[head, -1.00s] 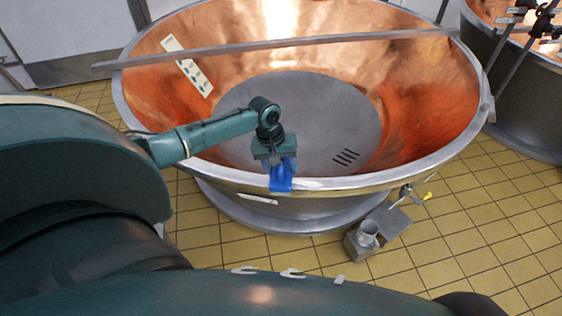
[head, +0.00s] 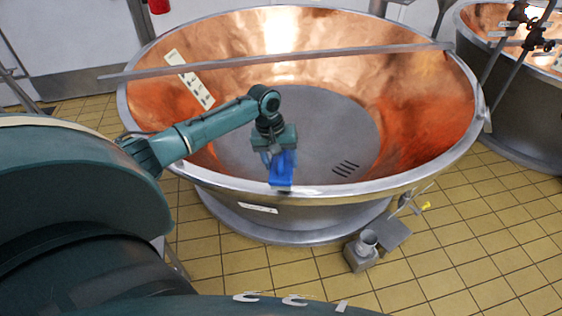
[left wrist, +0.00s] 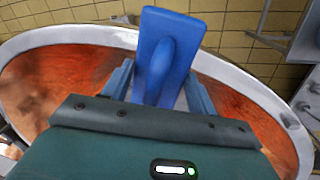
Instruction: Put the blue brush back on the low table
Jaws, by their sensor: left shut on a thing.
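The blue brush (head: 281,170) is in my left gripper (head: 277,158), which is shut on it over the near rim of the copper vat. In the left wrist view the blue brush (left wrist: 163,55) stands between the two fingers (left wrist: 160,88), its flat back and raised handle showing. In the head view it overlaps the rim; I cannot tell whether it touches it. My right gripper is not in view. No low table shows in these frames.
The large copper vat (head: 420,90) has a metal rim and a bar (head: 300,62) across its top. A small grey metal fixture (head: 361,253) stands on the floor before it. A second vat (head: 520,108) is at right. Yellow tiled floor (head: 460,240) is open at front right.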

